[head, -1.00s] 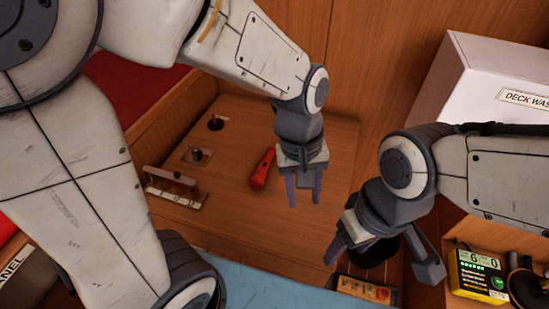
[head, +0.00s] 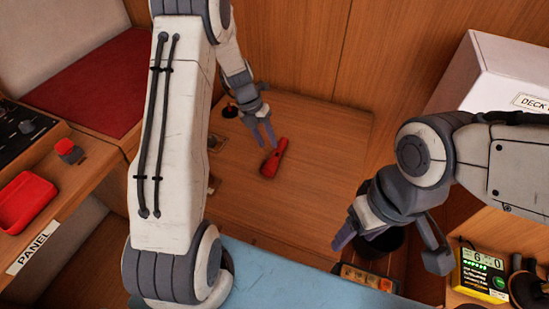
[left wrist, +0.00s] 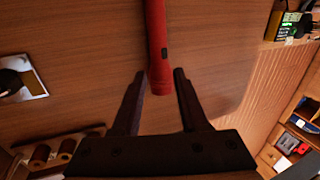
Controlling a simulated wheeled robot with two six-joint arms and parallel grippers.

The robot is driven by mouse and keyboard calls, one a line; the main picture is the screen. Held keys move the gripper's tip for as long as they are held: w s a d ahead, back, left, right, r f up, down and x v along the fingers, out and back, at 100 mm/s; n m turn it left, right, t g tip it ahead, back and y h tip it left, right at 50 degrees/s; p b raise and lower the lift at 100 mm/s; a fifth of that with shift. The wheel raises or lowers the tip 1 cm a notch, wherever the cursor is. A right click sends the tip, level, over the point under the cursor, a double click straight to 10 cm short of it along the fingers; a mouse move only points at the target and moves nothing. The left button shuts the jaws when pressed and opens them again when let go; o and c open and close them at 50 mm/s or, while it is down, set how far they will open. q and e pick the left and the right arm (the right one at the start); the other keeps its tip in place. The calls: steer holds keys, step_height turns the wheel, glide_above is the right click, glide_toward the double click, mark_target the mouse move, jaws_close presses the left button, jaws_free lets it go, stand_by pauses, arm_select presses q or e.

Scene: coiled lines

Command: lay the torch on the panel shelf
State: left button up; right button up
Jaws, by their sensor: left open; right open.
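The red torch (head: 274,158) lies on the wooden surface in the middle of the head view. In the left wrist view the torch (left wrist: 157,50) points down between my fingertips. My left gripper (head: 265,138) is open, just beside the torch, with its fingers around or above the torch's near end; I cannot tell if they touch it. The left gripper also shows in the left wrist view (left wrist: 160,85). My right gripper (head: 352,238) is open and empty, at the lower right. The panel shelf (head: 85,180) with its PANEL label is at the left.
A red tray (head: 25,203) and a red-topped knob (head: 69,151) are on the panel shelf, beside a dark switch panel (head: 20,125). A white box (head: 500,80) stands at the right. A green-lit meter (head: 482,272) sits at the lower right. My left arm hides part of the wooden surface.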

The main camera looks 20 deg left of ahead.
mark_target(272, 157)
arm_select(q)
steer(key=x, duration=0.7)
steer(key=shift+s, duration=0.3)
jaws_close()
